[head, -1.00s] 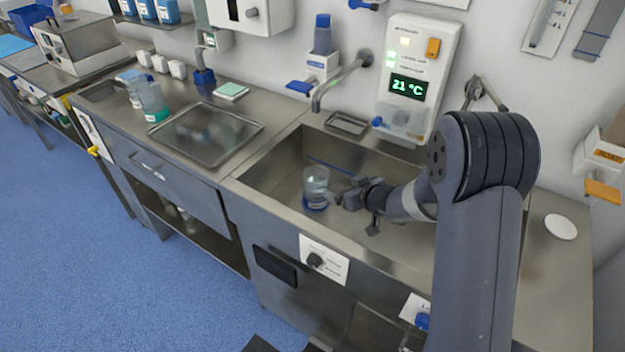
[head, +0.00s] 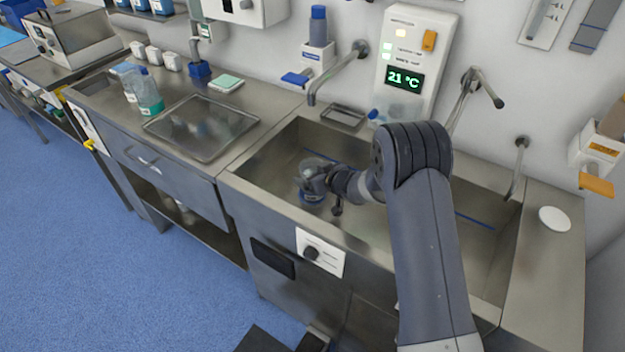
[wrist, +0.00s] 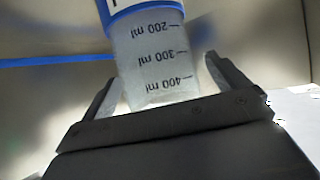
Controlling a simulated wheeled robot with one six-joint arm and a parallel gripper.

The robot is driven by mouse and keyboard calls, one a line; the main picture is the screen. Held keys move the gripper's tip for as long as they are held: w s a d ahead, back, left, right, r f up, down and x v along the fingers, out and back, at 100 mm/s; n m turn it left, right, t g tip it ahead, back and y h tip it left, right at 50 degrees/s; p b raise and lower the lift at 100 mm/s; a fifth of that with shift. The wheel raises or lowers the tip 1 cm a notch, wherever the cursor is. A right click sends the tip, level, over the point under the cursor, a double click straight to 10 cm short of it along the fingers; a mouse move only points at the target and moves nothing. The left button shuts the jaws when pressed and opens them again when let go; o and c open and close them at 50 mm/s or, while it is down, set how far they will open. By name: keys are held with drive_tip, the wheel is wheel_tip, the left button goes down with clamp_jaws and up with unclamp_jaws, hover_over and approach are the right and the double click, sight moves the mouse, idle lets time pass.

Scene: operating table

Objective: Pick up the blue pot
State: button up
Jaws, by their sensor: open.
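A clear pot with a blue end (head: 311,195) stands in the steel sink, partly hidden behind my gripper in the head view. In the wrist view the pot (wrist: 152,60) shows a clear wall with upside-down ml marks and a blue band at the top of the picture. My gripper (wrist: 158,85) is open, with one finger on each side of the pot. Gaps show between the fingers and the wall. In the head view my gripper (head: 322,190) is low in the sink at the pot.
The sink (head: 262,172) has steel walls around the pot, with a tap (head: 335,72) above its back edge. A steel tray (head: 200,130) and bottles (head: 148,95) are on the counter to the left. The right part of the sink is clear.

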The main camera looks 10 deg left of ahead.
drive_tip(key=shift+w+a+f, duration=0.3)
drive_tip(key=shift+w+a, duration=0.05)
drive_tip(key=shift+w, duration=0.1)
drive_tip(key=c, duration=1.2)
drive_tip(key=shift+o, duration=0.2)
drive_tip(key=shift+r, duration=0.2)
